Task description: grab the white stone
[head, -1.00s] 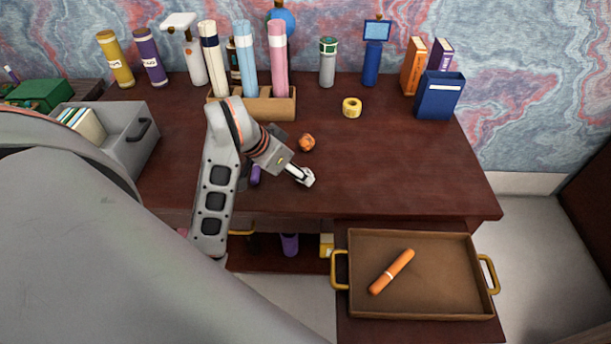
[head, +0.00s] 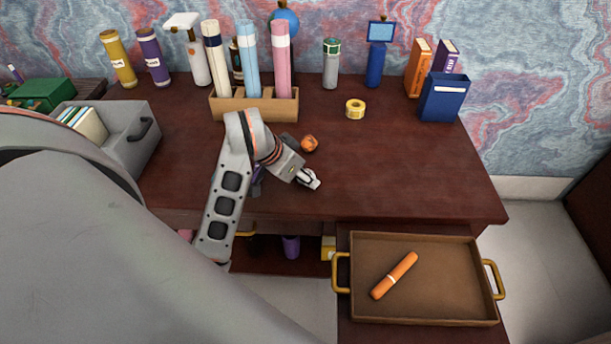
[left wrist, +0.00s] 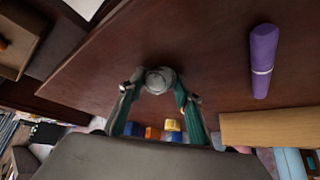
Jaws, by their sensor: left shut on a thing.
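The white stone (left wrist: 160,80) is a rounded, pale grey-white lump between the fingertips in the left wrist view. My left gripper (left wrist: 158,88) is shut on it, with a finger on each side. In the head view my left gripper (head: 309,179) is over the front middle of the dark red desk (head: 400,170), and a small white bit shows at its fingertips. I cannot tell whether the stone touches the desk. My right gripper is not in view.
An orange lump (head: 309,144) lies just behind my left gripper. A wooden rack (head: 230,105) with tall rolls and a yellow tape roll (head: 355,108) stand further back. A brown tray (head: 440,280) with an orange tube is at the lower right.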

